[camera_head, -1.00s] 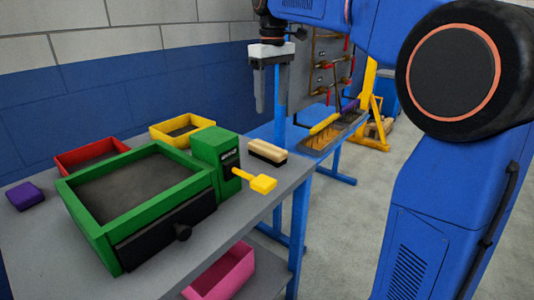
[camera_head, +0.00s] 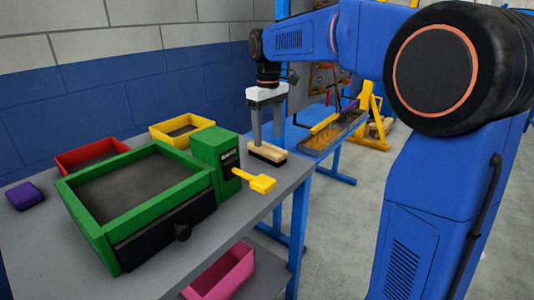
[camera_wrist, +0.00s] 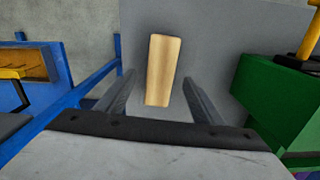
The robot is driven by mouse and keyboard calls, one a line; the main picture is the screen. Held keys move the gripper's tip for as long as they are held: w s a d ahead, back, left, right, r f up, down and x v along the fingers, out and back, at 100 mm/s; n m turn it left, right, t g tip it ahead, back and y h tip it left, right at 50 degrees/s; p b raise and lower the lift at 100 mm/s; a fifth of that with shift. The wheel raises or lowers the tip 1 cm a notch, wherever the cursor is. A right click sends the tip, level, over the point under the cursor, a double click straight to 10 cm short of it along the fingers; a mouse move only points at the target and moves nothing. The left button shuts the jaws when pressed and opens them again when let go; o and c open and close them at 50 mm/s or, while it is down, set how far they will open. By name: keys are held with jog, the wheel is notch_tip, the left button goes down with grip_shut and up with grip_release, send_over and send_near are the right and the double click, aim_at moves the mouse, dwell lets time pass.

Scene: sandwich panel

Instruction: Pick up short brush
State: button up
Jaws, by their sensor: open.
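The short brush (camera_head: 267,153) has a pale wooden block top and a dark lower part. It lies on the grey table near its right edge, beside the green machine. In the wrist view its wooden top (camera_wrist: 163,68) lies between and ahead of the two fingers. My gripper (camera_head: 266,143) points down over the brush, its fingers at about the height of the brush in the head view. In the wrist view my gripper (camera_wrist: 158,80) is open, with a finger on each side of the brush and visible gaps. Whether a finger touches the brush cannot be told.
A green machine (camera_head: 212,160) with a yellow handle (camera_head: 262,184) stands left of the brush. Red (camera_head: 92,157) and yellow (camera_head: 181,130) bins and a purple block (camera_head: 25,196) sit farther left. A blue bench with a tray (camera_head: 332,134) is to the right.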

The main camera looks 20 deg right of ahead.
aim_at(267, 146)
jog(key=shift+w+a+f, duration=0.1)
jog(key=shift+f, duration=2.7)
jog(key=c, duration=1.2)
jog(key=shift+r, duration=0.15)
notch_tip(267, 146, up, 10)
jog(key=shift+f, duration=0.1)
